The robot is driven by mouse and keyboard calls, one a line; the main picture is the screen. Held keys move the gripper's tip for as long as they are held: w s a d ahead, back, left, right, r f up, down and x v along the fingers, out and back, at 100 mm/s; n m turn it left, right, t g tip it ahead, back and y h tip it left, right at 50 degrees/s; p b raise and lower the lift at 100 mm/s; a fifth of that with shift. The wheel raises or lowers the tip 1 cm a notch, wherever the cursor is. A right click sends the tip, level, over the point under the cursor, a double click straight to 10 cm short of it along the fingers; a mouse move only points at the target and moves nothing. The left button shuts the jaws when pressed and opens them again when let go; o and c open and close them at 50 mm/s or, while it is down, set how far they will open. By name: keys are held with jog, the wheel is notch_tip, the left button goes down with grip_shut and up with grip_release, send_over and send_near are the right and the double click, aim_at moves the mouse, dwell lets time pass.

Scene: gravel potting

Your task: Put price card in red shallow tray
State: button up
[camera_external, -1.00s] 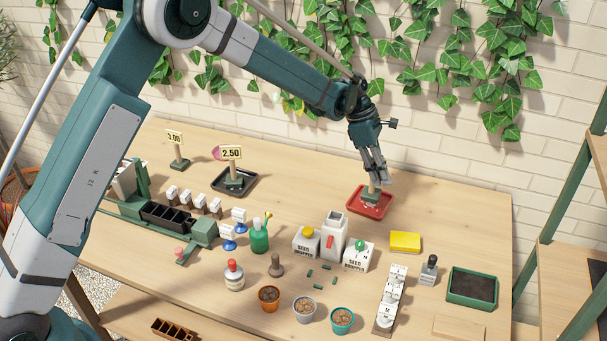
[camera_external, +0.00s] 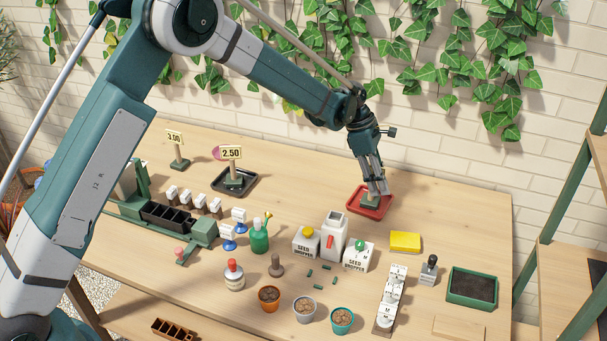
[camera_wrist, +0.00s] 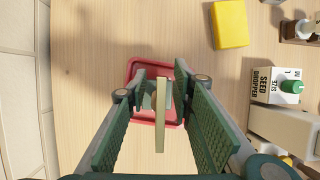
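The red shallow tray (camera_external: 382,211) lies flat at the table's back right. A price card (camera_wrist: 160,120) stands in it on a green base (camera_external: 369,201); its face is hidden by my gripper in the external view. My gripper (camera_external: 379,193) is low over the tray, fingers pointing down. In the wrist view my gripper (camera_wrist: 160,82) is open, its fingers on both sides of the card with gaps beside it. The 2.50 price card (camera_external: 231,153) stands in a black tray (camera_external: 250,180). The 3.00 price card (camera_external: 174,137) stands on bare table at the far left.
A yellow block (camera_external: 405,242) lies right of the red tray, in front of it. Seed dropper boxes (camera_external: 306,243) and a taller white box (camera_external: 334,234) stand in front. Small pots (camera_external: 342,320) line the front edge. The table right of the tray is clear.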

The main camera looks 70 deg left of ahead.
jog(key=shift+r, duration=0.15)
jog(key=v, duration=1.2)
dwell(0.7)
jog(key=shift+d+r, duration=0.1)
